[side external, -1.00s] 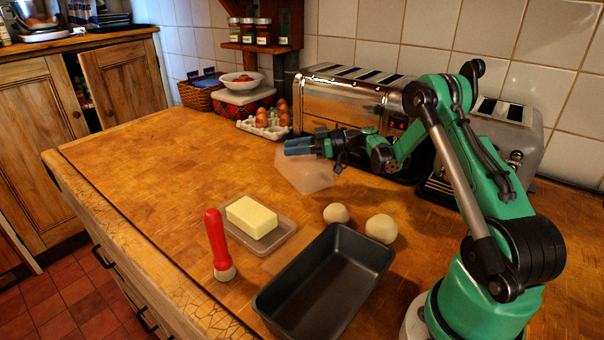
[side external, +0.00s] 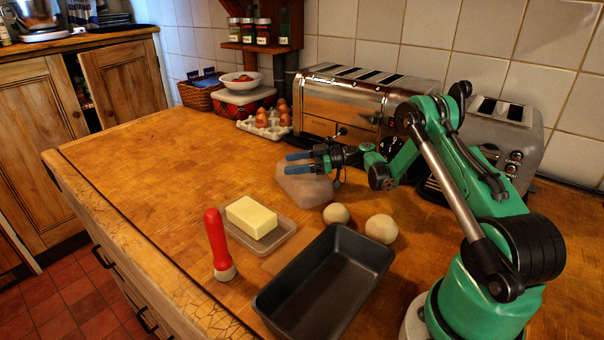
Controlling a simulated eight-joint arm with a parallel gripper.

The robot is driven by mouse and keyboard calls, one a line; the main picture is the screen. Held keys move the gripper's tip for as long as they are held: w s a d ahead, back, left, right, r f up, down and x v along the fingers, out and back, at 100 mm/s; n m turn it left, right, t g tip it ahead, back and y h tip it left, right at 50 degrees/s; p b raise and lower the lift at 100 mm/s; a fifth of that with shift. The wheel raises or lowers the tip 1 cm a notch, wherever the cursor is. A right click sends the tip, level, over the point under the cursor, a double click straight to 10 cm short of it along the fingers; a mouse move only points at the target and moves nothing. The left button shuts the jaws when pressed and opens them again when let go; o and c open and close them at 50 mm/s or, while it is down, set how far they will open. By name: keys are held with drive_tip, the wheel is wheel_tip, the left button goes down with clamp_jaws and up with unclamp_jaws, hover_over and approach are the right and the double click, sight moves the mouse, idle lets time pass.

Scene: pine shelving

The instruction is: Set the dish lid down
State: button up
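The dish lid (side external: 306,188) is a translucent, pale box-shaped cover. It appears to rest on the wooden counter in front of the long toaster, right way up as far as I can tell. My gripper (side external: 298,162) is just above the lid, its two blue fingers pointing left with a gap between them. It looks open, and the fingers overlap the lid's top edge in this view, so I cannot tell whether they touch it. The butter (side external: 251,217) lies uncovered on its shallow dish (side external: 281,240), nearer the camera and left of the lid.
A dark loaf tin (side external: 268,303) and two dough balls (side external: 337,213) (side external: 381,228) are near the lid. An egg tray (side external: 262,130) and the toaster (side external: 340,101) stand behind. The counter's left side is clear.

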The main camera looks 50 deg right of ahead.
drive_tip(key=shift+s+d+r, duration=0.15)
drive_tip(key=v, duration=1.1)
drive_tip(key=shift+d+r, duration=0.1)
drive_tip(key=w+a+r+m+g, duration=0.1)
drive_tip(key=a, duration=0.1)
drive_tip(key=w+a+r+m+g+h, duration=0.1)
drive_tip(key=a+r, duration=0.1)
drive_tip(key=a, duration=0.1)
drive_tip(key=w+a+r+m+g, duration=0.1)
drive_tip(key=w+a+g, duration=0.1)
drive_tip(key=a, duration=0.1)
drive_tip(key=shift+a+r+h, duration=0.25)
drive_tip(key=shift+h, duration=0.05)
drive_tip(key=s+a+r+m+g+h, duration=0.1)
drive_tip(key=s+a+h, duration=0.3)
drive_tip(key=a, duration=0.4)
drive_tip(key=s+a+r+m+h, duration=0.1)
drive_tip(key=s+a+m+h, duration=0.2)
drive_tip(key=s+a, duration=0.3)
drive_tip(key=shift+s+a+r+g+h, duration=0.4)
drive_tip(key=shift+a+h, duration=0.2)
drive_tip(key=shift+a, duration=0.6)
